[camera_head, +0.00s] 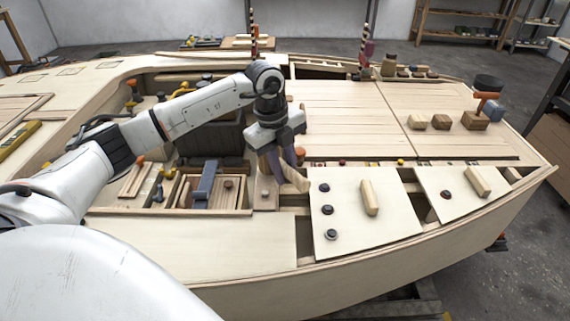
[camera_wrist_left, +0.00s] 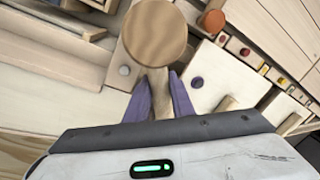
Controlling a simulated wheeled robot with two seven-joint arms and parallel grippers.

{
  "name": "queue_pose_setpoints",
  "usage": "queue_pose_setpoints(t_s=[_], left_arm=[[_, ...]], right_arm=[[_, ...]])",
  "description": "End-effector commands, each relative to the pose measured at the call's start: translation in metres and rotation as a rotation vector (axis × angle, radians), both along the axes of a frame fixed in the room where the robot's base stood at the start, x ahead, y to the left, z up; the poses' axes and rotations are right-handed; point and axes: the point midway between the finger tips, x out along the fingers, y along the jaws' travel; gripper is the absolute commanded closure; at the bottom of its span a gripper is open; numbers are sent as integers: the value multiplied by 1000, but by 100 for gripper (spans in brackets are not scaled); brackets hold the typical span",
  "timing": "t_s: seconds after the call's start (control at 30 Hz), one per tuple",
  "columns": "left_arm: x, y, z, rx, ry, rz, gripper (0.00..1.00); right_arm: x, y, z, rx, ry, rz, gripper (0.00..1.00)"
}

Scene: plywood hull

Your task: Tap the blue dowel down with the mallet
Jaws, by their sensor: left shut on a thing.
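My left gripper (camera_head: 285,165) is shut on the wooden mallet (camera_head: 295,181), above the deck just left of a pale panel. In the left wrist view the mallet's round head (camera_wrist_left: 155,33) sits just beyond the purple fingers (camera_wrist_left: 160,100), with its handle between them. A dark bluish round peg top (camera_wrist_left: 197,82) lies right of the fingers on a pale panel, apart from the mallet. I cannot tell whether it is the blue dowel. A grey round top (camera_wrist_left: 124,70) lies left of the handle. My right gripper is not in view.
Open compartments lie left of the gripper, with a grey-blue tool (camera_head: 207,180) in one. An orange round piece (camera_wrist_left: 212,22) stands near the mallet head.

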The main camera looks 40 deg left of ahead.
Motion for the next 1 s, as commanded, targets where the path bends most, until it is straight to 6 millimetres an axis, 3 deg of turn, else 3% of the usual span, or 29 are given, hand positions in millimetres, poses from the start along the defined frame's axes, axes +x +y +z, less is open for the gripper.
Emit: queue_pose_setpoints(t_s=[0.03, 0.5, 1.0], left_arm=[[0, 0, -16, 0, -1, 0, 100], [1, 0, 40, 0, -3, 0, 100], [1, 0, 38, 0, -2, 0, 100]], right_arm=[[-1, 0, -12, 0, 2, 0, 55], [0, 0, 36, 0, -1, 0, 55], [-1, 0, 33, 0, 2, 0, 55]])
